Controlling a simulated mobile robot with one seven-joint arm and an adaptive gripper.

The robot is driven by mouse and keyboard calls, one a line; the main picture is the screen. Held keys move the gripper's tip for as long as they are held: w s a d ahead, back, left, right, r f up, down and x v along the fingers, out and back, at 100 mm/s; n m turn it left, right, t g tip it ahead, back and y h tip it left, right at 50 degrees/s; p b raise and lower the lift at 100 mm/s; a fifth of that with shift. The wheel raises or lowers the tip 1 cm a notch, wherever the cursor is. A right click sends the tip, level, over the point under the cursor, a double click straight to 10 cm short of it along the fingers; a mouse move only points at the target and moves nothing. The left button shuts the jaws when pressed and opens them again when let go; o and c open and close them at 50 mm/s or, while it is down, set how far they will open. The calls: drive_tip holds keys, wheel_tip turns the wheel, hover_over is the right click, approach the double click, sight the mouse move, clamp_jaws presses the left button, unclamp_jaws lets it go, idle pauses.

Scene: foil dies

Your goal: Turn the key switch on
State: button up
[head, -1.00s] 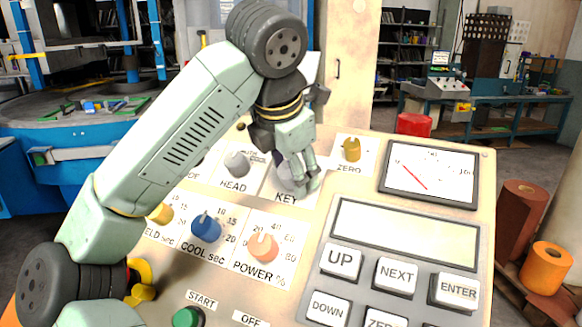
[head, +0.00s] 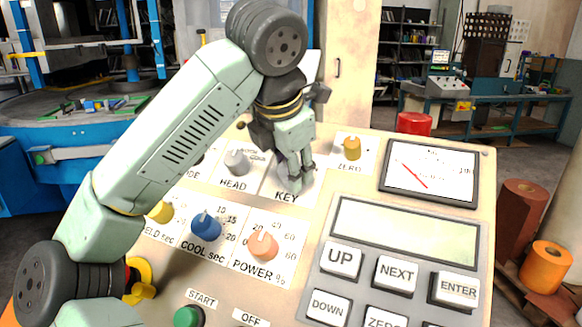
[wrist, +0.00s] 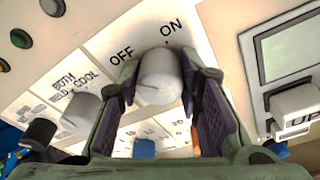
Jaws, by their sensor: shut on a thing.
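The key switch is a light grey round knob (wrist: 158,82) on the control panel, with OFF and ON printed above it in the wrist view. A small dark dot is on the panel just below ON. I cannot clearly tell which label the knob points to. In the head view the KEY label (head: 286,196) shows below it, and the fingers mostly hide the knob. My gripper (head: 296,174) points down at the panel, its fingers on either side of the knob. In the wrist view the gripper (wrist: 158,95) is shut on the knob.
The HEAD knob (head: 237,162) is left of the gripper and the yellow ZERO knob (head: 352,148) is right of it. The blue COOL knob (head: 206,227) and orange POWER knob (head: 262,244) are nearer. A meter (head: 430,172) and keypad fill the right side.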

drive_tip(key=m+b, duration=0.1)
drive_tip(key=m, duration=0.3)
drive_tip(key=shift+s+f+m+t, duration=0.1)
drive_tip(key=shift+m+t, duration=0.2)
drive_tip(key=shift+t, duration=0.1)
drive_tip(key=m+b, duration=0.1)
drive_tip(key=m, duration=0.3)
drive_tip(key=shift+m+t, duration=0.3)
drive_tip(key=m+b, duration=0.1)
drive_tip(key=m, duration=0.3)
drive_tip(key=shift+s+t, duration=0.15)
drive_tip(key=shift+t, duration=0.15)
drive_tip(key=shift+m, duration=2.1)
drive_tip(key=o, duration=1.1)
drive_tip(key=shift+o, duration=0.2)
